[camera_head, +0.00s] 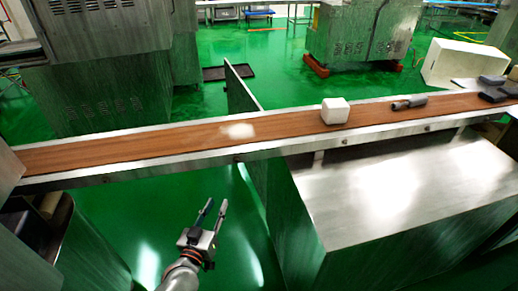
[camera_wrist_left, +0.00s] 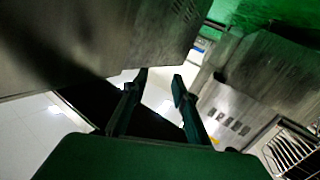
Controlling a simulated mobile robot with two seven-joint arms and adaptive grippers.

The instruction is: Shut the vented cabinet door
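A thin dark upright panel (camera_head: 240,92), which looks like the open cabinet door, stands nearly edge-on behind the conveyor. It seems to continue below the belt beside the steel cabinet (camera_head: 380,195); its vents and hinge cannot be made out in the head view. My left gripper (camera_head: 212,208) is in front of the conveyor, left of the cabinet, open and empty, apart from the panel. In the left wrist view its two fingers (camera_wrist_left: 160,78) are spread. A dark metal panel with small slots (camera_wrist_left: 110,40) fills the upper left there. My right gripper is not in view.
The conveyor (camera_head: 180,140) crosses the head view between my gripper and the panel's upper part. A white block (camera_head: 335,111) and dark items (camera_head: 492,93) lie on it. A vented machine (camera_head: 105,70) stands behind at left. Green floor (camera_head: 150,215) is clear around my gripper.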

